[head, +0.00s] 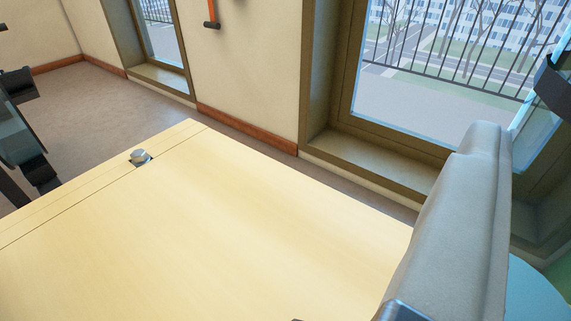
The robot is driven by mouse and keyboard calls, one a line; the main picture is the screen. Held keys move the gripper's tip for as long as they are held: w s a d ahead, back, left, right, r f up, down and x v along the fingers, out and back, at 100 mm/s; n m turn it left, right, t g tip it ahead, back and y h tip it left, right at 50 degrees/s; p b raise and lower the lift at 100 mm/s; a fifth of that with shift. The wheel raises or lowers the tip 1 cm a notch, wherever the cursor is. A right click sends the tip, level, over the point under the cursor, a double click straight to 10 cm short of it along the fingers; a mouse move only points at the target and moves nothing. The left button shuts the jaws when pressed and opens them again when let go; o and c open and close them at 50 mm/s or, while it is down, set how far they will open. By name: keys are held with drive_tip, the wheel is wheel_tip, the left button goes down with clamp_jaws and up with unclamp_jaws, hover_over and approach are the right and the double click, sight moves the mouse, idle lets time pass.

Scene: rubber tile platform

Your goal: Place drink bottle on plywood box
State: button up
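A pale yellow wooden top (230,225) fills the lower middle of the head view, with a seam along its left side. I cannot tell whether it is the plywood box. I see no drink bottle. My gripper (282,150) seems to show as dark parts with glassy edges at the far left and far right of the picture. These parts stand wide apart, with nothing held between them.
A small silver piece (140,157) sits near the wooden top's far left edge. A beige padded upright part (455,215) rises at the right, beside a teal rounded surface (535,295). Bare floor (105,110) lies beyond, before a wall with windows.

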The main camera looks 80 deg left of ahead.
drive_tip(key=shift+f, duration=5)
drive_tip(key=o, duration=1.1)
drive_tip(key=shift+f, duration=0.15)
drive_tip(key=shift+s+d+r, duration=0.1)
drive_tip(key=shift+r, duration=0.1)
drive_tip(key=v, duration=1.2)
drive_tip(key=shift+r, duration=0.1)
